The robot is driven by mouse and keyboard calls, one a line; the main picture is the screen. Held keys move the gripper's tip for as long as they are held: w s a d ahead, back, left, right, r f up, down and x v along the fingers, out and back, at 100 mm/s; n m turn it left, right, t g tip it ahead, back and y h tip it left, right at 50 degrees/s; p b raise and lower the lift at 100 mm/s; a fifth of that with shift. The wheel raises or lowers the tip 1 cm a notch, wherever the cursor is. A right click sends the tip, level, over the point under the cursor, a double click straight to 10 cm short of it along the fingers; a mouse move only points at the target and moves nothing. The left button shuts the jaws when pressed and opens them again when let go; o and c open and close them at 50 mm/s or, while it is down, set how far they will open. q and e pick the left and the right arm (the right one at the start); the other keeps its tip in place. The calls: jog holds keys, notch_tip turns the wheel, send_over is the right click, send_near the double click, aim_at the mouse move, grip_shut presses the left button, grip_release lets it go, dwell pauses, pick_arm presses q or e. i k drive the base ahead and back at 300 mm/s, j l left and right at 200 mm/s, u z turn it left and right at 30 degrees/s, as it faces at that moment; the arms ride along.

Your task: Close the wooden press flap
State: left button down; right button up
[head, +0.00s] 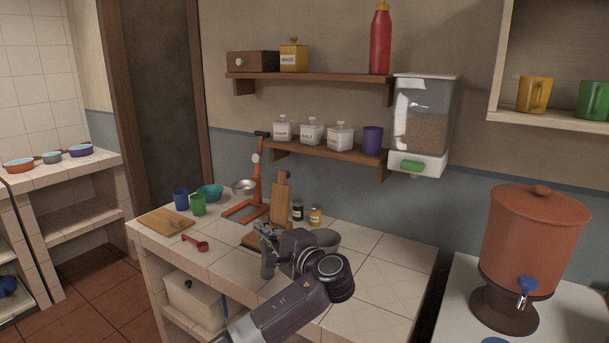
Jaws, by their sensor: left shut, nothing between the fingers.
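The wooden press stands on the tiled counter (215,262), left of its middle. Its flap (280,196) stands up nearly upright, with a narrower handle at the top. The press base (250,241) lies flat in front of the flap and is partly hidden by my left gripper. My left gripper (265,230) is shut and empty, low in front of the flap and over the base. I cannot tell whether it touches the press. My right gripper is not in view.
An orange lever device (257,180) with a metal bowl stands behind left. Two small jars (315,215) and a grey bowl (327,240) are right of the press. A cutting board (166,222) and red scoop (196,243) lie left. The counter's right part is clear.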

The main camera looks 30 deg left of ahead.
aim_at(280, 192)
jog(key=i, duration=1.2)
